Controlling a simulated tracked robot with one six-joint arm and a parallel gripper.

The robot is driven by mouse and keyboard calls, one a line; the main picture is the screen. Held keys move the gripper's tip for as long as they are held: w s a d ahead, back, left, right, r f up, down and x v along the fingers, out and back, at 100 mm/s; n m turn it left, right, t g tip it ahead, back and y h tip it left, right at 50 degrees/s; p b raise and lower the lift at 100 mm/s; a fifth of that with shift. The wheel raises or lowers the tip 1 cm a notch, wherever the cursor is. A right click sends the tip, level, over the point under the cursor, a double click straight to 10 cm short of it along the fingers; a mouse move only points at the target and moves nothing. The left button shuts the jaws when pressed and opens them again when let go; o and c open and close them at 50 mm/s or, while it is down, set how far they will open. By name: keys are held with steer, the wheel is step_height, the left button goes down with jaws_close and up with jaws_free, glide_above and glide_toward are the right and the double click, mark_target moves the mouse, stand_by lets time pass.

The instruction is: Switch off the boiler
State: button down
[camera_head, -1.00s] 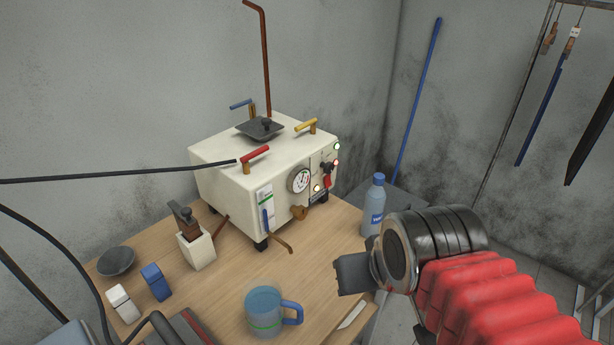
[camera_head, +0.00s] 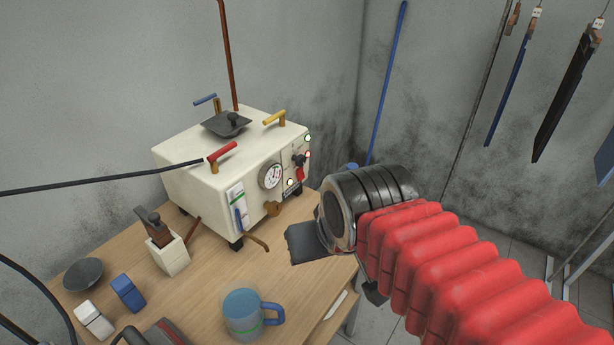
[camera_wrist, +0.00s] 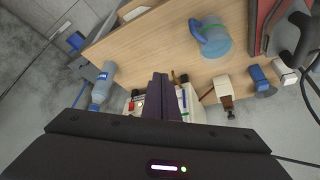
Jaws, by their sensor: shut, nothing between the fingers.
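The boiler (camera_head: 180,165) is a cream box on the wooden table, with a red, a yellow and a blue lever on top. Its front has a round gauge (camera_head: 271,176), lit lamps and a red-and-black switch (camera_head: 299,168) near the right edge. My gripper (camera_head: 303,243) is shut and empty, in front of the panel and below the switch in the picture, apart from the boiler. In the wrist view the shut fingers (camera_wrist: 160,92) hide part of the boiler front. A small red part of the front (camera_wrist: 140,105) shows left of them.
A blue mug (camera_head: 243,310) stands at the table's front. A water bottle (camera_wrist: 104,78) stands beside the boiler, mostly hidden by my arm in the head view. A black hose crosses from the left.

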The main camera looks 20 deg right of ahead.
steer(key=w+d+f+m, duration=0.1)
steer(key=w+d+m, duration=0.2)
steer(key=w, duration=0.6)
steer(key=w+d+f+m, duration=0.2)
steer(key=w+d, duration=0.3)
steer(key=w, duration=0.5)
steer(key=w+d+f+m, duration=0.2)
steer(key=w+d+m, duration=0.2)
steer(key=w, duration=0.5)
steer(key=shift+w+d+m+t+h, duration=0.3)
steer(key=shift+w+d+m+h, duration=0.1)
steer(key=shift+d, duration=0.2)
